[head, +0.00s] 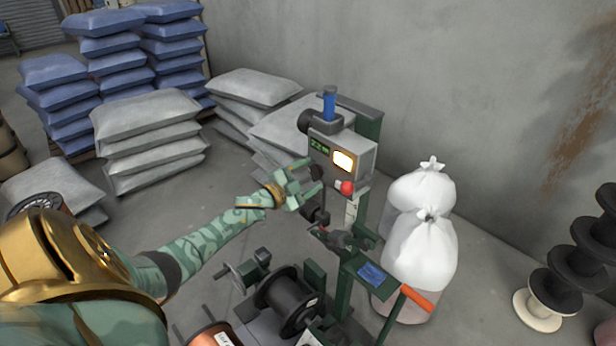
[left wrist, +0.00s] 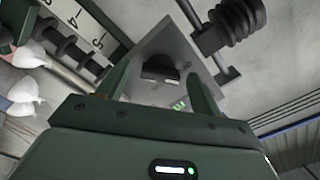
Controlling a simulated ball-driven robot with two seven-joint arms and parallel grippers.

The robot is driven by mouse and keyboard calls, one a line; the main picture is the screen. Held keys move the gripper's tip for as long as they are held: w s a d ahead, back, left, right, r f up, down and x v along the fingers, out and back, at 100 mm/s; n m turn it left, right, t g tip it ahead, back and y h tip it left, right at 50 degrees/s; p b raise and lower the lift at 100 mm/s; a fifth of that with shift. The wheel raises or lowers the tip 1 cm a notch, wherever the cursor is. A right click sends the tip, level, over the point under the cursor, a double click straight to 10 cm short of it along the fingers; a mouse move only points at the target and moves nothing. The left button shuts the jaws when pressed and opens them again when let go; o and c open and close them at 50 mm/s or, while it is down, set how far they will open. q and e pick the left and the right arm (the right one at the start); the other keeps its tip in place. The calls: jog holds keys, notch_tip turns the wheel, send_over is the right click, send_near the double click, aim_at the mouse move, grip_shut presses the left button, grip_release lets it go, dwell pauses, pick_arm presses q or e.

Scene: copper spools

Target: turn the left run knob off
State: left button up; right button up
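The left run knob is a dark knob with a pale mark on a grey control box (head: 366,150). In the left wrist view the knob (left wrist: 156,68) lies between my two fingers, on the box's grey face. In the head view the knob (head: 316,173) is small and dark at the box's lower left. My left gripper (head: 311,176) is open, with its fingertips close to the box on either side of the knob. The left wrist view shows the fingers (left wrist: 162,82) apart. Whether they touch the knob, I cannot tell. My right gripper is not in view.
A black spool (head: 287,300) and an orange handle (head: 416,298) are below. White sacks (head: 420,250) stand right; stacked grey bags (head: 150,140) are behind.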

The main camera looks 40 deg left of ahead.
pick_arm(q)
jog(key=s+a+p, duration=0.1)
jog(key=s+p, duration=0.2)
jog(key=s, duration=1.3)
jog(key=shift+s+a, duration=0.15)
jog(key=shift+a, duration=0.05)
jog(key=shift+f, duration=0.1)
